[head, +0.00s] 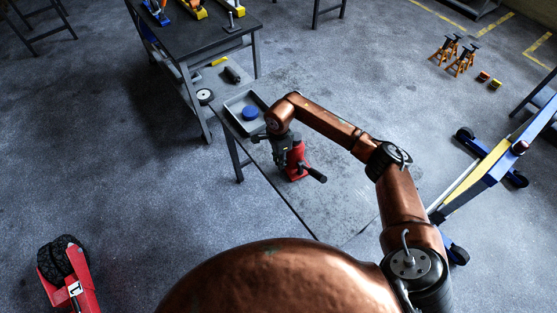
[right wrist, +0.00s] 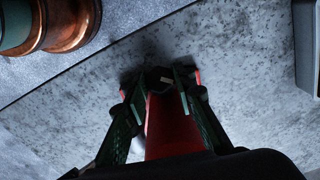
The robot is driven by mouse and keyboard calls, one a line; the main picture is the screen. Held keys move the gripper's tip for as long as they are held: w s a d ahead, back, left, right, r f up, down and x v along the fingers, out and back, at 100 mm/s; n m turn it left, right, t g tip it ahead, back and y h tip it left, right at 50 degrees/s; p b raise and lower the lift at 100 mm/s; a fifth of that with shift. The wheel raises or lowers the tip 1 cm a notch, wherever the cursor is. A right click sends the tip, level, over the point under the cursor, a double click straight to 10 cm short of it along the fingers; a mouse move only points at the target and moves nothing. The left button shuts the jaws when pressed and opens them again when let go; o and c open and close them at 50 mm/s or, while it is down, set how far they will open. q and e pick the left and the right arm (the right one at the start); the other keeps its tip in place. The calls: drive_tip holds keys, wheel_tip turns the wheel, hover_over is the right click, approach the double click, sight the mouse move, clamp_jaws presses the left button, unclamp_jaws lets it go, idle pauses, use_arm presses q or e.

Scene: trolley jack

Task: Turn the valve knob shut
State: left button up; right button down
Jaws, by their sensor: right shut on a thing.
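A red jack (head: 297,163) with a black-ended handle (head: 317,175) stands upright on the grey table. In the right wrist view its red body (right wrist: 172,130) lies between my fingers. The valve knob (right wrist: 160,79) appears as a dark, angular piece with a pale mark, between my fingertips. My right gripper (head: 287,160) reaches down to the left side of the jack and is shut on this knob; its fingers (right wrist: 158,88) stand on both sides of it. In the head view the knob is hidden by the gripper. My left gripper is not in view.
The table top (head: 335,190) is bare in front and to the right. A dark workbench (head: 195,40) stands behind; a blue hoist (head: 490,165) stands to the right.

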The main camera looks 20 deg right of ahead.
drive_tip(key=shift+d, duration=0.1)
drive_tip(key=shift+s+m+t, duration=0.15)
drive_tip(key=shift+m+t, duration=1.05)
drive_tip(key=shift+s+f+m+t+b, duration=0.1)
drive_tip(key=shift+m+t+b, duration=0.25)
drive_tip(key=shift+m+t, duration=0.15)
drive_tip(key=shift+s+f+m+t+b, duration=0.1)
drive_tip(key=shift+m+t+b, duration=0.25)
drive_tip(key=shift+m+t, duration=0.15)
drive_tip(key=shift+s+f+m+t+h+b, duration=0.15)
drive_tip(key=shift+m+t+h+b, duration=0.25)
drive_tip(key=shift+m+t+b, duration=0.8)
drive_tip(key=shift+a+m+t+h+b, duration=0.2)
drive_tip(key=shift+m+t+h+b, duration=0.4)
drive_tip(key=shift+m+b, duration=0.6)
drive_tip(key=c, duration=1.6)
unclamp_jaws()
